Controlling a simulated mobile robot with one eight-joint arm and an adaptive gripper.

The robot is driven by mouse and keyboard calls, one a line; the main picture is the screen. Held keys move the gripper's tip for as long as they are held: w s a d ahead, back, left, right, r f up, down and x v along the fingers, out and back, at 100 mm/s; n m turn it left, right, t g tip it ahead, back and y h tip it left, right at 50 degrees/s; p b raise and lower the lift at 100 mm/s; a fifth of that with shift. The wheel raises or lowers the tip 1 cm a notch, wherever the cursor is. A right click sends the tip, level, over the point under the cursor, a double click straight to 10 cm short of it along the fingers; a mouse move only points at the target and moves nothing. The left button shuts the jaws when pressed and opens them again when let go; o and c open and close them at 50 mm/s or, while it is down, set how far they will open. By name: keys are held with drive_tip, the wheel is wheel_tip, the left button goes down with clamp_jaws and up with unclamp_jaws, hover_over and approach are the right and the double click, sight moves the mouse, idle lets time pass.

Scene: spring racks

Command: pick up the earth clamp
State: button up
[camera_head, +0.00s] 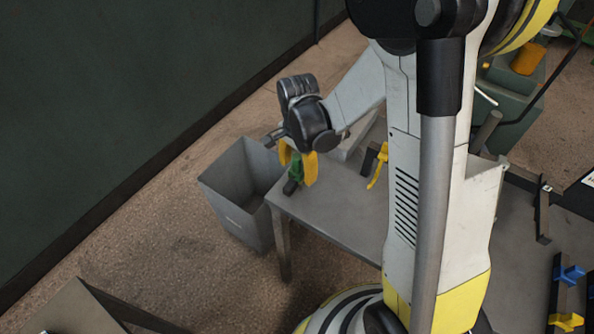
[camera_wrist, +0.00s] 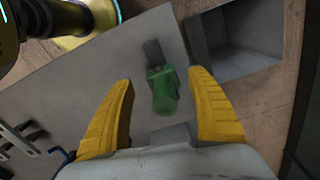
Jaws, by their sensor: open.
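A green piece with a dark grey block at one end, which I take to be the earth clamp (camera_wrist: 163,92), lies on the grey table near its corner. It also shows in the head view (camera_head: 295,171), partly covered by a yellow finger. My gripper (camera_head: 298,164) is over it, pointing down, with its yellow fingers apart. In the wrist view my gripper (camera_wrist: 161,80) is open, with the green piece between and a little beyond the fingertips. I see clear gaps on both sides of it there. Its height above the table is hard to judge.
A grey open bin (camera_head: 236,212) stands beside the table (camera_head: 335,205), close to the clamp; it shows in the wrist view (camera_wrist: 268,67) too. A yellow and black tool (camera_head: 377,166) lies farther right on the table. Dark metal parts (camera_wrist: 18,142) are at the wrist view's left.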

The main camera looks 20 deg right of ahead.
sight(298, 174)
drive_tip(key=f, duration=0.2)
drive_tip(key=f+b, duration=0.1)
drive_tip(key=shift+w+d+f, duration=0.1)
drive_tip(key=shift+w+f, duration=0.1)
drive_tip(key=shift+w, duration=0.05)
drive_tip(key=shift+r, duration=0.1)
drive_tip(key=c, duration=1.1)
drive_tip(key=shift+c, duration=0.2)
